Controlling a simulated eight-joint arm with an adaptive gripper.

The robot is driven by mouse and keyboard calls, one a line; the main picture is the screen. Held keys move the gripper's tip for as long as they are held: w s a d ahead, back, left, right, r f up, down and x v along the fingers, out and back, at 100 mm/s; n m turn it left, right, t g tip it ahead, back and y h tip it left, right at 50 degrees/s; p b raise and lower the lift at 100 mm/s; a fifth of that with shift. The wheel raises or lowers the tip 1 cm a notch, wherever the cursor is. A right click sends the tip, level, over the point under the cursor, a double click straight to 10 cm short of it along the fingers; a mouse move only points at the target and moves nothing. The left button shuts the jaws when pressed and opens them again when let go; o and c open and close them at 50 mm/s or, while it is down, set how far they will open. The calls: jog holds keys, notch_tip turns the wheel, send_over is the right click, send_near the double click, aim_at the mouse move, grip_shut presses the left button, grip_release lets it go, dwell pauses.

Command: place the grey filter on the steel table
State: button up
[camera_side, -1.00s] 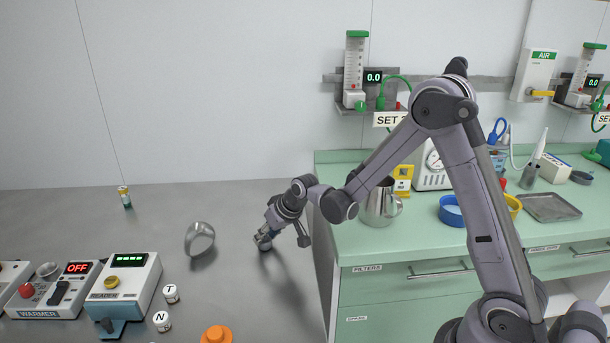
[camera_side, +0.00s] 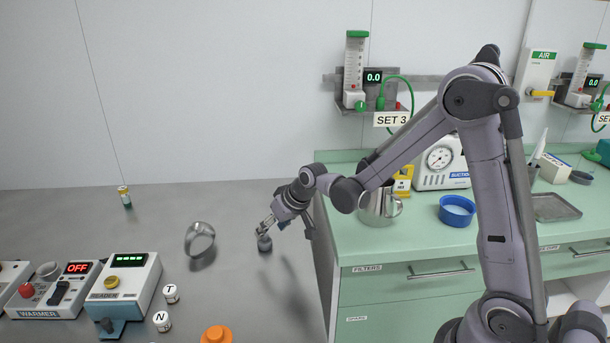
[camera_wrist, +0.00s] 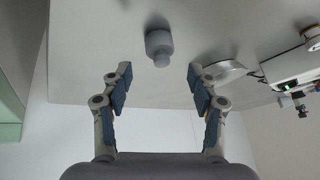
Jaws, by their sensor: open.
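The grey filter (camera_side: 264,244) stands on the steel table (camera_side: 235,285), near its right edge beside the green cabinet. It also shows in the wrist view (camera_wrist: 158,46), a short grey cylinder with a narrower neck. My gripper (camera_side: 268,228) is just above and slightly to the right of the filter in the side view. In the wrist view my gripper (camera_wrist: 153,82) has its two blue-padded fingers wide apart, with nothing between them. The filter lies beyond the fingertips and looks clear of both.
The green cabinet (camera_side: 400,262) rises on the right.

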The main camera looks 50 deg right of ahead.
jog(key=s+a+r, duration=0.2)
jog(key=s+r, duration=0.9)
jog(key=s, duration=0.2)
jog(key=s+n, duration=0.1)
jog(key=s, duration=0.8)
jog(key=shift+s+a+n+t+h, duration=0.3)
jog(key=shift+s+a+n+t, duration=0.1)
jog(key=shift+a, duration=0.05)
jog(key=shift+f, duration=0.1)
